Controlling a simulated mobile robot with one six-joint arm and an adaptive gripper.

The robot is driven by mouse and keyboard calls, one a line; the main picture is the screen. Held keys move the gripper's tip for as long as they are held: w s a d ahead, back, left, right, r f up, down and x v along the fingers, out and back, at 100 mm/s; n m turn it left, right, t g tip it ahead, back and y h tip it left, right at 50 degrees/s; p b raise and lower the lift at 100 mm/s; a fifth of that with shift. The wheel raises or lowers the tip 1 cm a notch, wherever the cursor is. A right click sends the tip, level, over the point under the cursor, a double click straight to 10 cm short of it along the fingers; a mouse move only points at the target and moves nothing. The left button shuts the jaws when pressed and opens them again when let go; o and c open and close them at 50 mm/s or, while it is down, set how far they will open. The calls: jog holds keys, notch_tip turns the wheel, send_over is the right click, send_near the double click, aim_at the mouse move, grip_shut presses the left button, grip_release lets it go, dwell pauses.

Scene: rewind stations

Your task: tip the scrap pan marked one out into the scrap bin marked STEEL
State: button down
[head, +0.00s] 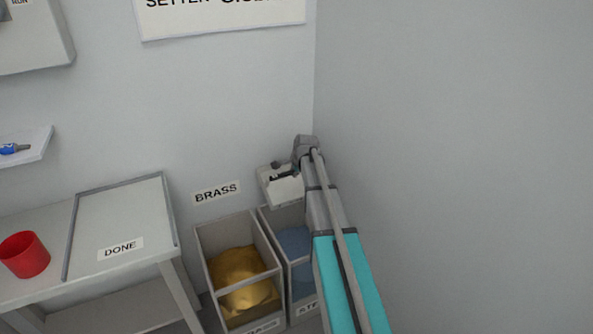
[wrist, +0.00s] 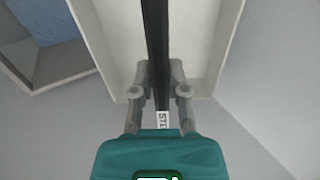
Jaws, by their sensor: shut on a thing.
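My gripper (head: 284,173) is shut on the dark handle bar (wrist: 157,40) of a pale pan, which also shows in the head view (head: 287,194). In the wrist view the pan's pale floor and raised side walls (wrist: 207,40) lie on both sides of the bar. The part of the floor that shows looks bare. A small tag on the bar reads roughly STL; no pan number is readable. Blue-grey scrap (head: 293,243) lies in that bin. My arm hides its right side.
The BRASS bin (head: 203,245) with golden scrap stands directly left of the steel bin. A table with a DONE tray (head: 120,205) and a red cup (head: 24,255) is further left. A plain wall (head: 460,150) is close on the right.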

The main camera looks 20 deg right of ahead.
jog(key=shift+w+r+g, duration=0.25)
jog(key=shift+w+g, duration=0.15)
jog(key=shift+w, duration=0.2)
jog(key=w+f+g, duration=0.1)
jog(key=g, duration=0.1)
jog(key=w+f+g, duration=0.1)
jog(key=g, duration=0.1)
jog(key=shift+w+f, duration=0.1)
jog(key=shift+w, duration=0.1)
jog(key=shift+w+f+g, duration=0.1)
jog(key=shift+f+g, duration=0.1)
jog(key=shift+g, duration=0.2)
jog(key=shift+a, duration=0.1)
jog(key=shift+r, duration=0.15)
notch_tip(320, 180, up, 20)
jog(key=p, duration=2)
